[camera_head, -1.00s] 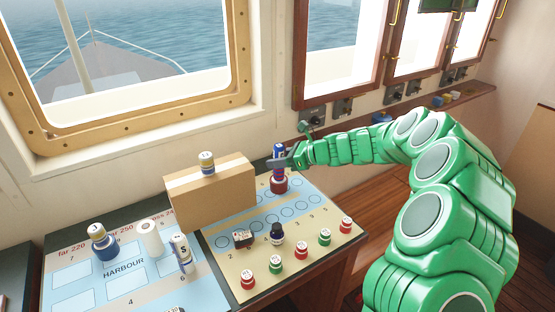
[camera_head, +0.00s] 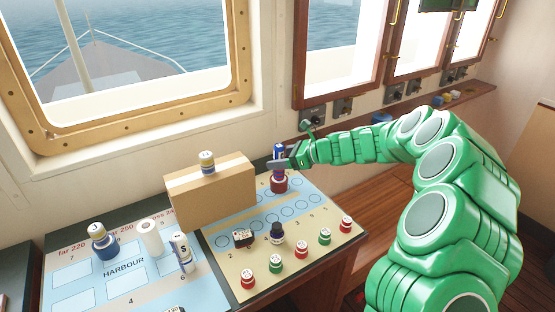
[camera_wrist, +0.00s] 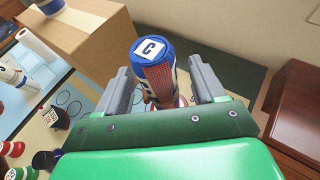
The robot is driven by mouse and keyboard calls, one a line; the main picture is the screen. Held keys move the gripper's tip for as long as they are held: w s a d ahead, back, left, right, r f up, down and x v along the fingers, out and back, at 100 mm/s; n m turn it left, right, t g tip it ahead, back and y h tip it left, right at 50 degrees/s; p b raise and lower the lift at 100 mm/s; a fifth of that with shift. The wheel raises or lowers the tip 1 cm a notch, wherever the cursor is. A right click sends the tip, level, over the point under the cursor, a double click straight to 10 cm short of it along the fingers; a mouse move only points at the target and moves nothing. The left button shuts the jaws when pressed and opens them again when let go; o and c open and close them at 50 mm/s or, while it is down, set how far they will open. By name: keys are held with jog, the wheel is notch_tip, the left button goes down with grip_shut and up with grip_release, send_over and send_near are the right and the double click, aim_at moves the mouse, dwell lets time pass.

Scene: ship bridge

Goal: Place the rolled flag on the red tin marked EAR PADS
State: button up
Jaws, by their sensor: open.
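The rolled flag (camera_head: 279,152) is blue, white and red and stands upright on the red tin (camera_head: 279,184), at the right of the cardboard box. In the wrist view the flag (camera_wrist: 155,68) shows a blue top with a white label marked C. My gripper (camera_head: 283,163) is around the flag's height; in the wrist view my gripper (camera_wrist: 160,82) has its two fingers either side of the flag, with a gap visible at the right finger. The tin's marking cannot be read and the tin is mostly hidden below the flag in the wrist view.
A cardboard box (camera_head: 213,194) with a small jar (camera_head: 207,162) on top stands left of the tin. Several small red and green capped pots, a dark bottle (camera_head: 277,234) and a white roll (camera_head: 151,237) stand on the printed table mats. The table's right edge is near.

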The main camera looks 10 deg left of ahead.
jog(key=v, duration=1.1)
jog(key=shift+s+d+r, duration=0.1)
